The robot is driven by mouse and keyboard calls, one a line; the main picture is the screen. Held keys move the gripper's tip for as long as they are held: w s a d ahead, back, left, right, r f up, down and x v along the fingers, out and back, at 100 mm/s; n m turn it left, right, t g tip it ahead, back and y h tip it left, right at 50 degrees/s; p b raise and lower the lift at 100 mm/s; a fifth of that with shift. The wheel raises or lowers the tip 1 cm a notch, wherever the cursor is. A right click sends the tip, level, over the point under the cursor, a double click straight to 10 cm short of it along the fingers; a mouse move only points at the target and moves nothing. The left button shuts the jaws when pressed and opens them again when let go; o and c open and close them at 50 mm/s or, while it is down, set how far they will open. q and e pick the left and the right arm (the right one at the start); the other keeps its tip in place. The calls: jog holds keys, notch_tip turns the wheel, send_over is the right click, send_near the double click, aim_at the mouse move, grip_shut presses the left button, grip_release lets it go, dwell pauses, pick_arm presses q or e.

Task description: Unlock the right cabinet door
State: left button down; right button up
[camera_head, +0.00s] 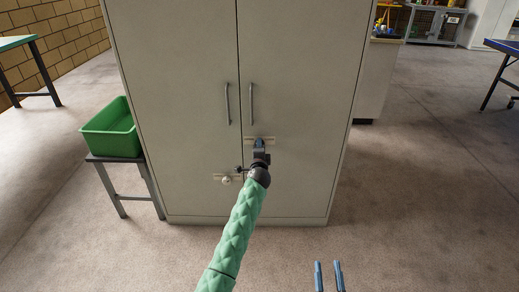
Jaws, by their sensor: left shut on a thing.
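A tall pale grey cabinet (180,80) stands straight ahead, with both doors shut. Its right door (305,70) has a vertical handle (251,104) near the centre seam and a small latch (270,139) below it. My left gripper (259,147) is at this latch, shut on it; the gripper hides most of it, so its position cannot be told. The left door (175,120) has its own handle (227,104) and a lower latch (221,178) with a round knob. My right gripper (328,272) is low at the bottom edge, its two blue fingers apart and empty.
A green bin (110,130) sits on a small stand (133,188) left of the cabinet. Table edges show at the far left (18,41) and far right (505,46). A shelf unit (435,25) stands behind at the right. The floor (430,190) right of the cabinet is clear.

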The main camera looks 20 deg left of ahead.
pick_arm(q)
jog(key=c, duration=0.9)
grip_release()
pick_arm(e)
jog(key=shift+f, duration=0.1)
pick_arm(q)
jog(key=shift+o, duration=0.2)
jog(key=shift+s, duration=0.15)
jog(key=v, duration=0.7)
jog(key=shift+s+p, duration=0.25)
jog(key=shift+p, duration=0.2)
pick_arm(e)
notch_tip(320, 180, down, 10)
jog(key=g+h, duration=0.1)
jog(key=g, duration=0.2)
jog(key=shift+s+a+r, duration=0.2)
jog(key=shift+a+r, duration=0.05)
jog(key=shift+g, duration=0.3)
